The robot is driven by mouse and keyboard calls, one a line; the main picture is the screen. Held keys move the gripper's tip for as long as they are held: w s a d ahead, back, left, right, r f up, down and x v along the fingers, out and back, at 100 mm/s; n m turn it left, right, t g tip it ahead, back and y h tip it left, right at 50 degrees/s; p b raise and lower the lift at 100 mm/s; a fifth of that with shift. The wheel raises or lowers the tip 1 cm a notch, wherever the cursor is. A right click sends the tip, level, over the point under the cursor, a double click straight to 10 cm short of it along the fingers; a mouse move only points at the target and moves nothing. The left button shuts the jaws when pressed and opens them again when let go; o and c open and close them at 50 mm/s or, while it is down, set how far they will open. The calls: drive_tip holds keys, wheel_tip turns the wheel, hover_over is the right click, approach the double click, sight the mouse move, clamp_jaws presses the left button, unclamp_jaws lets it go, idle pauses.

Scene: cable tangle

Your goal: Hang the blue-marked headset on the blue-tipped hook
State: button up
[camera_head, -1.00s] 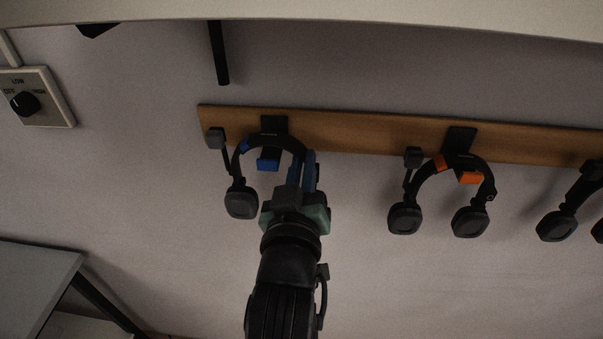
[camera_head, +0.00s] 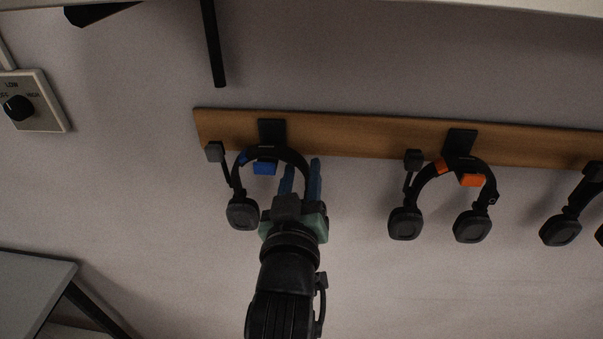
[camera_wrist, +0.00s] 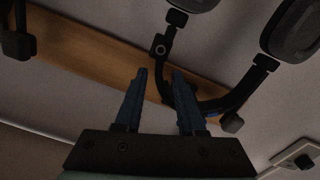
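The blue-marked headset (camera_head: 296,157) hangs at the left end of the wooden board, its band over the blue-tipped hook (camera_head: 265,168). Its left ear cup (camera_head: 242,213) hangs free; the right one is hidden behind my gripper in the head view. My gripper (camera_head: 301,170) is just below the right side of the band, its two blue fingers spread apart. In the wrist view the fingers (camera_wrist: 160,72) are open with nothing clearly held between them. The headset band (camera_wrist: 185,103) passes close behind the right finger there, and I cannot tell whether they touch.
An orange-marked headset (camera_head: 487,170) hangs on an orange-tipped hook to the right on the wooden board (camera_head: 350,138). Another headset (camera_head: 562,230) is at the right edge. A black rod (camera_head: 212,45) hangs above. A knob box (camera_head: 38,108) is at left, a grey surface (camera_head: 30,285) lower left.

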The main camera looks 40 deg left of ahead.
drive_tip(key=shift+o, duration=0.3)
drive_tip(key=shift+f, duration=0.15)
drive_tip(key=shift+s+d, duration=0.15)
drive_tip(key=shift+s, duration=0.05)
drive_tip(key=p+v, duration=0.7)
drive_tip(key=v, duration=1.3)
drive_tip(key=shift+s, duration=0.25)
drive_tip(key=shift+d, duration=0.15)
idle(0.5)
